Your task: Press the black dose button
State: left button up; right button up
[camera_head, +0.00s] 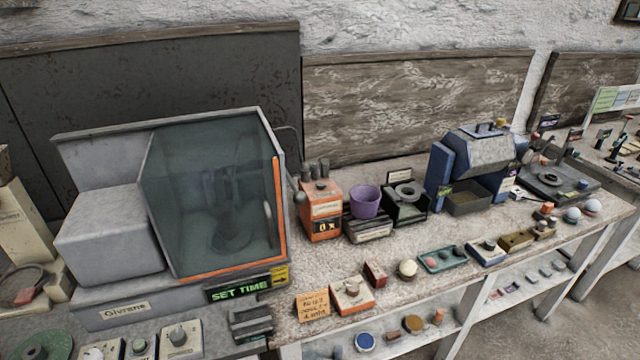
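No button that I can clearly read as the black dose button shows. Candidates are small: an orange dispenser (321,212) with grey cylinders on top has a dark patch on its front. In front of it, a white and orange box (351,293) at the bench edge carries a small knob or button on top. A purple cup (365,201) stands on a small scale-like box (368,227) to the right of the dispenser. Any dose lettering is too small to read. Neither of my grippers is in view.
A large grey machine with a glass hood (212,195) fills the left, with a green "SET TIME" display (240,288). A blue machine (475,165) stands right. Several small items line the bench's front edge. Free bench (290,318) is narrow. A wall is behind.

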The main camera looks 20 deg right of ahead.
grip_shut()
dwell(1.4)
